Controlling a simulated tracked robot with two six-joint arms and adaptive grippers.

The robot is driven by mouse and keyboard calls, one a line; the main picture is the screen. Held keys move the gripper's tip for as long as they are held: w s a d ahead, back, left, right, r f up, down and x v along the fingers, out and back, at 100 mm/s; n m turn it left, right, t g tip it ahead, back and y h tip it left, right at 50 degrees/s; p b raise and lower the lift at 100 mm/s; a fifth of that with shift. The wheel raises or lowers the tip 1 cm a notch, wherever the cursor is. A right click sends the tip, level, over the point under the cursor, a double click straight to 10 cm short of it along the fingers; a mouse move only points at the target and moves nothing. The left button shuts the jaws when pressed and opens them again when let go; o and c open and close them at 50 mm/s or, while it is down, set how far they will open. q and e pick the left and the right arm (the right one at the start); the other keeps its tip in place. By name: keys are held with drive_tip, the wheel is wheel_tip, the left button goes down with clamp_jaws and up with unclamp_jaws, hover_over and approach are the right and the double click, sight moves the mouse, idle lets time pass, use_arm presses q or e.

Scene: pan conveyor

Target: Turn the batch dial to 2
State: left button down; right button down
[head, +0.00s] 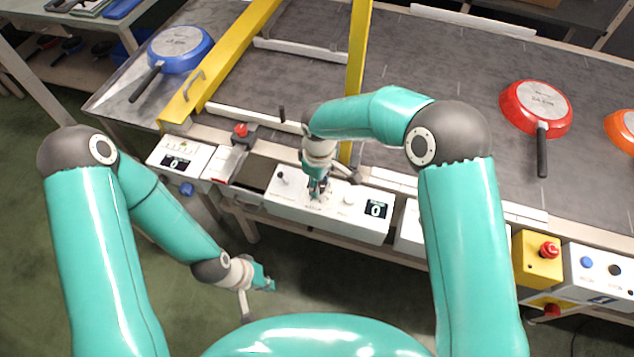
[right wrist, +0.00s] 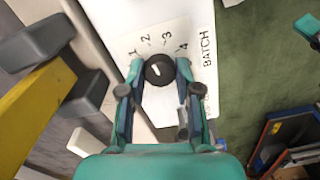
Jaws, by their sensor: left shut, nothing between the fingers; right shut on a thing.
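The batch dial (right wrist: 159,70) is a round black knob on a white panel (right wrist: 190,20) marked 1, 2, 3, 4 and BATCH. Its short white mark points up-left in the right wrist view, towards the side of 1 and 2; I cannot tell exactly which. My right gripper (right wrist: 159,88) has its fingers on both sides of the dial and is shut on it. In the head view my right gripper (head: 317,196) reaches down onto the white control box (head: 285,207) and hides the dial. My left gripper (head: 266,285) is shut and empty, low in front of the conveyor.
The control box carries a display (head: 376,209) reading 0 and small levers. Another box with a display (head: 176,161) stands to its left, near a red button (head: 241,130). A yellow frame (head: 358,70) rises behind.

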drive_tip(key=shift+w+d+n, duration=0.1)
drive_tip(key=shift+n, duration=0.2)
drive_tip(key=shift+r, duration=0.1)
drive_tip(key=c, duration=0.8)
unclamp_jaws()
wheel_tip(320, 180, up, 12)
